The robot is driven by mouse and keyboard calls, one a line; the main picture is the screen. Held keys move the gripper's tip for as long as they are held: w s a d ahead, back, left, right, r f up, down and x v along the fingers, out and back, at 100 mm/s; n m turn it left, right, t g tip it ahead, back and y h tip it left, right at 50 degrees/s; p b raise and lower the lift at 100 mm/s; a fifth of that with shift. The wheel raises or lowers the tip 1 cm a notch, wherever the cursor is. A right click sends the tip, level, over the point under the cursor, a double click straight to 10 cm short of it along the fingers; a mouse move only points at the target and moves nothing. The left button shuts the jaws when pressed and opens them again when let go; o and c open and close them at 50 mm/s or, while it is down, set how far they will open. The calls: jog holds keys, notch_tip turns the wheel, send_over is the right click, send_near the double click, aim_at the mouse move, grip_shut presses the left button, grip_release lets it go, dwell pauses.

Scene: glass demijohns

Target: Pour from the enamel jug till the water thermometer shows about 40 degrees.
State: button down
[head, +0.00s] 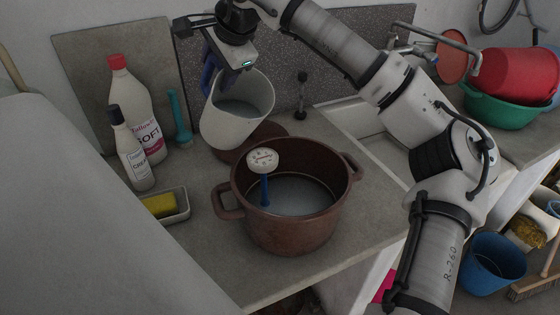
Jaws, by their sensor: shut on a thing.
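The white enamel jug (235,125) is held up behind the pot, tilted, with greyish liquid inside. My gripper (213,68) is shut on the jug at its blue handle; the fingertips are partly hidden by the jug. A brown two-handled pot (290,232) stands on the counter in front, with water (305,195) in it. The water thermometer (262,162), a white round dial on a blue stem, stands in the pot at its left side. The dial's reading is too small to make out. No stream of water shows between jug and pot.
Two bottles (137,110), a teal brush (180,120) and a dish with a yellow sponge (165,206) stand left of the pot. A brown lid (250,145) lies behind it. A sink (365,125) and a green basin (505,108) are at the right.

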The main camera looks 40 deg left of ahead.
aim_at(207, 68)
jog(key=shift+a+f+h, duration=0.1)
jog(key=shift+a+h, duration=0.6)
jog(key=shift+a, duration=0.4)
jog(key=shift+w+a+f+h, duration=0.1)
jog(key=shift+a+f+h, duration=0.15)
jog(key=shift+a+h, duration=0.25)
jog(key=shift+a+f+h, duration=0.25)
jog(key=shift+a+h, duration=0.25)
jog(key=shift+a+f+h, duration=0.65)
jog(key=shift+a+h, duration=0.35)
jog(key=shift+w+a+f+g+h, duration=0.25)
jog(key=shift+a+f+h, duration=0.35)
jog(key=shift+h, duration=0.4)
jog(key=shift+f, duration=0.1)
